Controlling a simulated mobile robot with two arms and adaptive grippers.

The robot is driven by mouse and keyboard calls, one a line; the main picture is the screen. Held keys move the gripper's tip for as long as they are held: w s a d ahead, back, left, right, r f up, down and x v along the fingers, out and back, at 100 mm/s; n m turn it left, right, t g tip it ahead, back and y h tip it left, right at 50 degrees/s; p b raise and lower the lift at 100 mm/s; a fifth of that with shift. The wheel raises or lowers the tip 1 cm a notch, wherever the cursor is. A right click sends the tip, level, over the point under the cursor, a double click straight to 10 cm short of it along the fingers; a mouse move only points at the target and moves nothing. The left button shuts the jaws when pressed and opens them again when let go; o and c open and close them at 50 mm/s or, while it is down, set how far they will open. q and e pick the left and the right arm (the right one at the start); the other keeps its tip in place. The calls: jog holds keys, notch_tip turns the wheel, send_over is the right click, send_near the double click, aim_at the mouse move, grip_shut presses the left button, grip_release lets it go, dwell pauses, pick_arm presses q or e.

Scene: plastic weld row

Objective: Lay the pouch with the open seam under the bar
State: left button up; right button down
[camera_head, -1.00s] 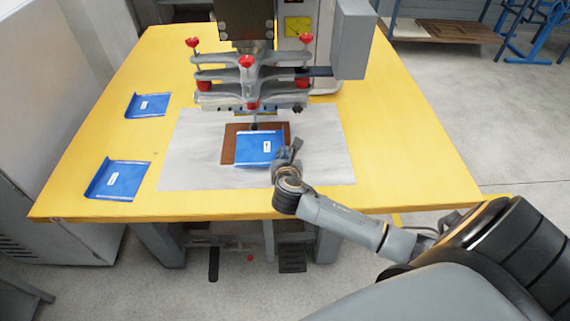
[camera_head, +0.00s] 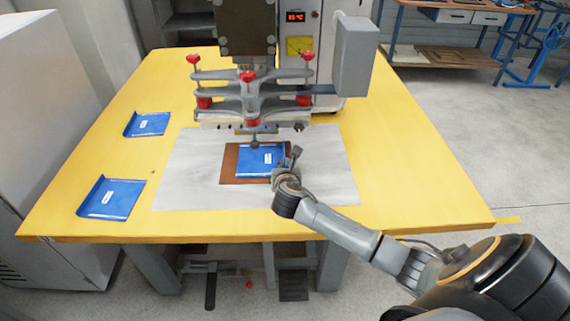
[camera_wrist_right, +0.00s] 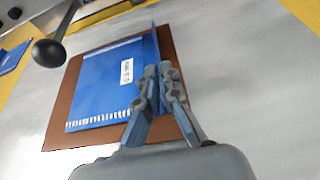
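A blue pouch (camera_head: 258,160) with a white label lies on the brown pad (camera_head: 229,172) just in front of and below the press's bar (camera_head: 215,124). In the right wrist view the pouch (camera_wrist_right: 98,88) has pale strips along two opposite edges, and one side stands up as a flap. My right gripper (camera_head: 294,156) is at the pouch's right side. In the wrist view its fingers (camera_wrist_right: 161,72) are closed around the upright flap. I cannot tell which seam is open. My left gripper is not in view.
Two more blue pouches lie on the yellow table's left side, one at the back (camera_head: 147,124) and one nearer (camera_head: 111,199). A light sheet (camera_head: 185,180) lies under the pad. Red-knobbed press arms (camera_head: 249,97) overhang the work area, and a black ball-ended lever (camera_wrist_right: 48,52) is close by.

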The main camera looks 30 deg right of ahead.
jog(key=shift+p, duration=0.95)
dwell(1.0)
jog(key=shift+f+p, duration=0.1)
jog(key=shift+p, duration=0.3)
dwell(0.6)
jog(key=c, duration=1.4)
grip_release()
jog(key=shift+c, duration=0.2)
